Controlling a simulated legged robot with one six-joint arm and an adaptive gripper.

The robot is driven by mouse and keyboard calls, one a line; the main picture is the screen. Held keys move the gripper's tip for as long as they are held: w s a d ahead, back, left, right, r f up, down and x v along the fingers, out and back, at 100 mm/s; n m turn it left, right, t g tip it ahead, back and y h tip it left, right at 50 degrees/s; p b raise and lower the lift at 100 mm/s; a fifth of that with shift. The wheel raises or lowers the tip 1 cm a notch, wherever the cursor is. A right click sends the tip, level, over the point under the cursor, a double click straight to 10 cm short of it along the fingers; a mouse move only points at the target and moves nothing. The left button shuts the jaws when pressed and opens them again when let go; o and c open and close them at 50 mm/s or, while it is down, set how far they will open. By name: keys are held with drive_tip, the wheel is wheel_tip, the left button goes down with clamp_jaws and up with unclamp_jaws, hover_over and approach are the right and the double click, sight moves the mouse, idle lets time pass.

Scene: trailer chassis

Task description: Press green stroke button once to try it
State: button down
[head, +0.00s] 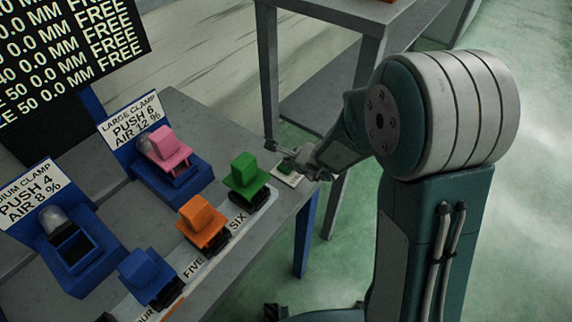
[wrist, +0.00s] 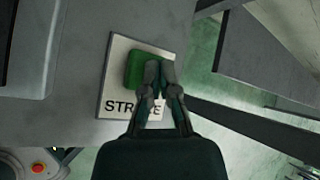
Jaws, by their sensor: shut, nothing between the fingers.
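The green stroke button (wrist: 136,69) sits on a pale plate (wrist: 118,62) lettered "STROKE" on the grey table, near its edge. My gripper (wrist: 160,66) is shut and empty, with its fingertips over the right part of the button in the wrist view. I cannot tell whether the fingertips touch it. In the head view the plate (head: 287,181) is at the table's right corner, with my gripper (head: 283,153) right beside or above it. The fingers hide part of the lettering and part of the button.
Green (head: 246,179), orange (head: 203,221) and blue (head: 149,277) blocks stand in a row along the table edge. A pink block (head: 168,147) is at the large clamp station. A blue medium clamp station (head: 78,262) is at left. Another grey table (head: 325,22) stands behind.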

drive_tip(key=shift+f, duration=0.55)
idle(0.5)
drive_tip(key=shift+r, duration=1)
drive_tip(key=shift+r, duration=2.5)
